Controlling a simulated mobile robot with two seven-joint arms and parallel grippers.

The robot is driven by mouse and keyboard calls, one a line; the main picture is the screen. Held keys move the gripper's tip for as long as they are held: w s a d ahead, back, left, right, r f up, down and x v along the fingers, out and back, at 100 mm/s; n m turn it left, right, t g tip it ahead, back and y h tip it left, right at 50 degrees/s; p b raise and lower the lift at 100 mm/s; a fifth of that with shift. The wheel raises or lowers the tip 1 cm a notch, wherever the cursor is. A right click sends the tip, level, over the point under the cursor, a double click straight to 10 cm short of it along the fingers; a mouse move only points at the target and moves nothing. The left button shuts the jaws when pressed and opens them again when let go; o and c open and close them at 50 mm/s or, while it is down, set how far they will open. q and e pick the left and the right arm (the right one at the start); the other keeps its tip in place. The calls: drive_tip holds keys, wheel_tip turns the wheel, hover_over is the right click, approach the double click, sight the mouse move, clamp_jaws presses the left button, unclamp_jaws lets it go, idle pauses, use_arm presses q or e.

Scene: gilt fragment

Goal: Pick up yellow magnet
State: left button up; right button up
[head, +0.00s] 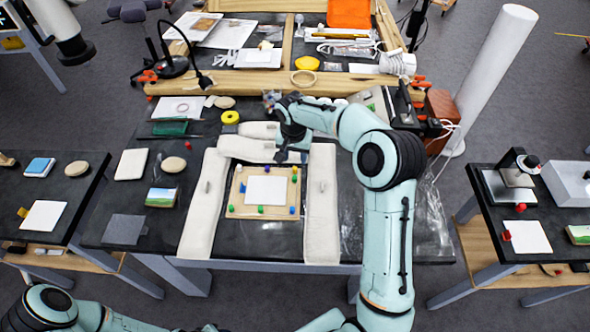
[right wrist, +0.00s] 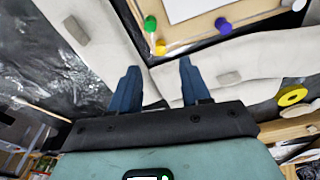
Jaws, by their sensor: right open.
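A small yellow magnet (right wrist: 160,47) sits at the corner of a wooden board (head: 234,207) in the right wrist view, beside a green magnet (right wrist: 150,23). In the head view the yellow magnet (head: 294,178) is small, near the board's upper right corner. A white sheet (head: 265,190) lies on the board with several coloured magnets around it. My right gripper (right wrist: 158,72) is open and empty, its two blue fingers pointing toward that corner. In the head view the right gripper (head: 293,156) is just beyond the board's upper right edge, partly hidden by its wrist. My left gripper is out of view.
Pale padded strips (head: 321,210) flank the board, with another behind it. A yellow ring (head: 230,117) lies at the back left. A wooden-edged work area (head: 250,85) with tools stands behind. Side tables are at left and right. Dark tabletop is free in front of the board.

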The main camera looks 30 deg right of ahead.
sight(295, 168)
drive_tip(key=shift+w+f, duration=0.3)
drive_tip(key=shift+f, duration=0.3)
wheel_tip(295, 168, down, 4)
drive_tip(key=shift+s+f, duration=0.15)
drive_tip(key=shift+d+f, duration=0.1)
drive_tip(key=shift+f, duration=0.3)
drive_tip(key=shift+c, duration=0.4)
clamp_jaws()
